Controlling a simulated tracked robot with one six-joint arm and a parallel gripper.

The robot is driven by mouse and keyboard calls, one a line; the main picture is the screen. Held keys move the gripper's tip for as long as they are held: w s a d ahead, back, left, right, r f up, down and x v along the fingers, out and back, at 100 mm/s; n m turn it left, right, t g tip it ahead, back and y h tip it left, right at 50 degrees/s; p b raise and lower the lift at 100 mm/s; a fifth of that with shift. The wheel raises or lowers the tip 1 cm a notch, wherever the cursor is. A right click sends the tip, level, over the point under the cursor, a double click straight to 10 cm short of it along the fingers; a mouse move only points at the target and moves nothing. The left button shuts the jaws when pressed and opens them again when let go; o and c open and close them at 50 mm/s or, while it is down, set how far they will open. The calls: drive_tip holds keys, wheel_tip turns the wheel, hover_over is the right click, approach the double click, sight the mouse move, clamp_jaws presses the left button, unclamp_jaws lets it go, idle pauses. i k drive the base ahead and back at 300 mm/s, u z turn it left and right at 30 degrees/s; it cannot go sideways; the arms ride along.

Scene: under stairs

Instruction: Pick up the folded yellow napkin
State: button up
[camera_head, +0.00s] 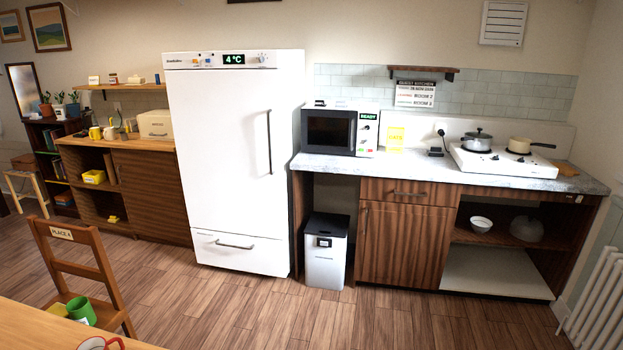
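I cannot single out the folded yellow napkin with certainty. A small yellow object (113,219) lies on the bottom shelf of the left wooden cabinet, too small to make out. My gripper is not in view.
The wooden chair (84,259) and a table edge (40,330) are at the lower left. A white fridge (236,150), a bin (326,262) and a kitchen counter (330,164) line the wall. A radiator (600,300) is at right. The middle floor is clear.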

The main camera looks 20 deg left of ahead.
sight(58, 309)
drive_tip(key=i, duration=0.8)
drive_tip(key=u, duration=3.1)
